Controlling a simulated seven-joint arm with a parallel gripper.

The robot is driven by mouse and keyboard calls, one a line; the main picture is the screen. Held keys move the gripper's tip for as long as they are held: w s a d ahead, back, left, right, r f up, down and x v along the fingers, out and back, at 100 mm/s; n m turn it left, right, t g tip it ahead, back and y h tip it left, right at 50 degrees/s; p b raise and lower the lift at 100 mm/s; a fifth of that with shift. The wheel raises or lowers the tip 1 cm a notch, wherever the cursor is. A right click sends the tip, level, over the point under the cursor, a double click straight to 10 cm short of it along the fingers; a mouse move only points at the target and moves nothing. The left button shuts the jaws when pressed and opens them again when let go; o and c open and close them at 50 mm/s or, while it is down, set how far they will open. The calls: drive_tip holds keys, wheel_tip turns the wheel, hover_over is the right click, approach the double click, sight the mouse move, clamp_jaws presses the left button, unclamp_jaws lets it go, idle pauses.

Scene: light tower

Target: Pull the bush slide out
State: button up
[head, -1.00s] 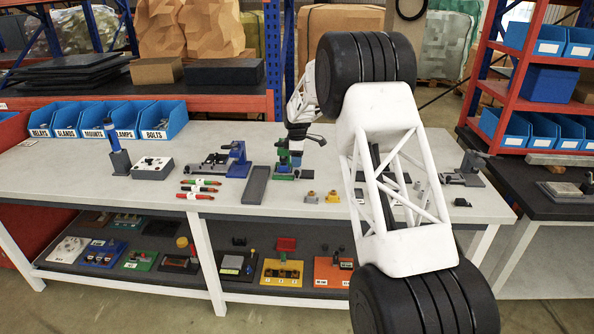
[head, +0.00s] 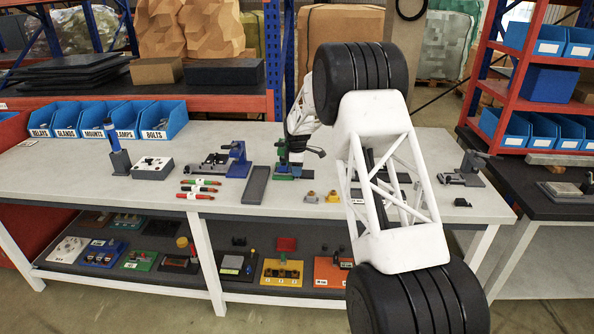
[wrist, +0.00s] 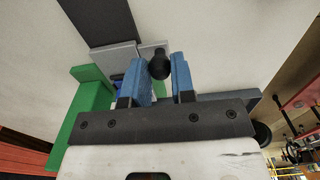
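The green fixture (head: 283,166) stands on the bench behind the dark tray; which part of it is the bush slide is not clear in the head view. In the wrist view its green body (wrist: 92,112) lies left of my gripper, with grey plates (wrist: 115,57) beyond. A round black knob (wrist: 159,65) shows between the tips of my gripper's two blue fingers (wrist: 161,80). The fingers stand apart with the knob filling most of the gap; I cannot tell whether they press on it. In the head view my fingers are hard to make out at the fixture.
A dark tray (head: 256,185) lies just left of the fixture, and a blue fixture (head: 238,160) stands farther left. Blue bins (head: 108,118) line the back.

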clamp_jaws()
drive_tip(key=d, duration=0.9)
drive_tip(key=o, duration=0.5)
unclamp_jaws()
drive_tip(key=shift+r, duration=0.1)
drive_tip(key=shift+r, duration=3.8)
